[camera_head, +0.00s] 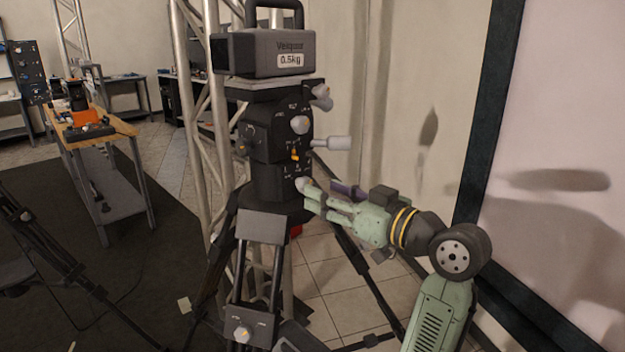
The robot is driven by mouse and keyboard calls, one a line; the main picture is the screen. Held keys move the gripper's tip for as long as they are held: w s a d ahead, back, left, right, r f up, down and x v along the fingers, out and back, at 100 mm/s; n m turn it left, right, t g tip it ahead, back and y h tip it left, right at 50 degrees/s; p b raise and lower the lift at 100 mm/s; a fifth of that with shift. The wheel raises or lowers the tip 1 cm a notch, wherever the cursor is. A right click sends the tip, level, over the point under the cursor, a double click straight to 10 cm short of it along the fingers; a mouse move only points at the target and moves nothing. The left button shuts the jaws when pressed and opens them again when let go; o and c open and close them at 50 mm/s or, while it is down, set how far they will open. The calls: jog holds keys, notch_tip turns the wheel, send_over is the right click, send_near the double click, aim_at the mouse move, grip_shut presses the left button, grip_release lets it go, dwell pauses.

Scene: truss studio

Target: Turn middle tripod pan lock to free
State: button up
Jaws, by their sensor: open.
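The black tripod head (277,140) stands upright in the middle of the view, on dark tripod legs. Its right side carries several light grey knobs: an upper one (321,97), a round one (299,125) and a low one (303,184). A small orange marker (295,155) sits on the front. The printed labels are too small to read, so I cannot tell surely which knob is the pan lock. My pale green gripper (314,197) is open and reaches in from the right. Its fingertips are at the low knob; whether they touch it is unclear.
A grey 0.5kg weight (266,53) sits on top of the head. A grey handle (331,143) sticks out right above my gripper. A metal truss (205,120) stands close behind. A wooden workbench (92,130) is at the left, and another tripod (60,255) at lower left.

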aim_at(303, 184)
jog(key=shift+p+x, duration=0.45)
jog(key=shift+x, duration=1.7)
jog(key=shift+c, duration=0.2)
grip_shut()
